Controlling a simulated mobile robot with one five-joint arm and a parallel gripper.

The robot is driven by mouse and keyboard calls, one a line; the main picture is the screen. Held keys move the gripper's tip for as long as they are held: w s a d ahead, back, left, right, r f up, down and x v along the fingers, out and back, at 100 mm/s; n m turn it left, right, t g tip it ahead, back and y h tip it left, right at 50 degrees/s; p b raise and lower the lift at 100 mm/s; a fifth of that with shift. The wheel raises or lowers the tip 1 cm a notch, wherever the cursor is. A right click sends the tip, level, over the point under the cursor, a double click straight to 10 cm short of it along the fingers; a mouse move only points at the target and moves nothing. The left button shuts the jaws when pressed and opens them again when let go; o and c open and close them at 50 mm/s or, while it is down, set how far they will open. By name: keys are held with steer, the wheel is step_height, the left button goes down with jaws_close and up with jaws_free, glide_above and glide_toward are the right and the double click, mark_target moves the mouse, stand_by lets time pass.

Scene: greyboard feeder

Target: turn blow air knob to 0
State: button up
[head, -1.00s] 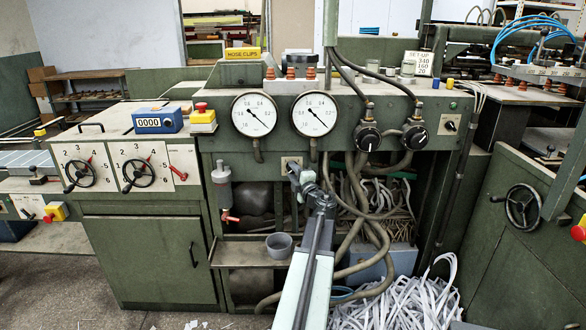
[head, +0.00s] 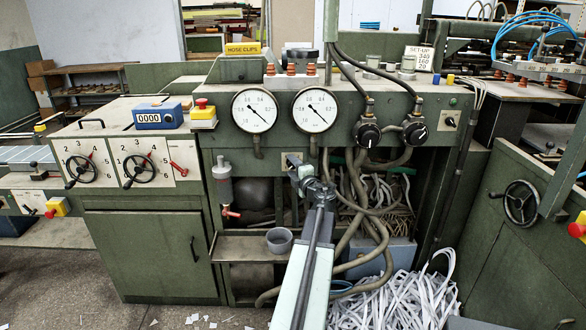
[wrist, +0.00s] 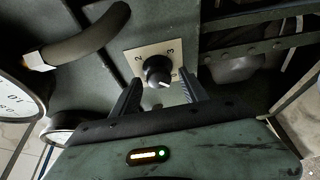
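In the wrist view a round black knob (wrist: 157,70) sits on a pale square plate with digits; a 2 and a 3 are readable at its upper edge. The knob's white mark points to the lower right in the picture. The plate's lower part is partly hidden, and no name label is legible. My gripper (wrist: 160,80) is open, with one dark finger on each side of the knob and gaps between. In the head view my gripper (head: 302,177) is at the panel plate (head: 293,158) below the gauges and hides the knob.
Two pressure gauges (head: 254,111) (head: 315,110) are above my gripper. Hoses (head: 360,200) hang right beside the arm, above paper strips (head: 400,300). A grey cup (head: 279,240) stands on a shelf to the left.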

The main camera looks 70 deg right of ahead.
steer(key=v, duration=0.7)
steer(key=shift+s+a, duration=0.3)
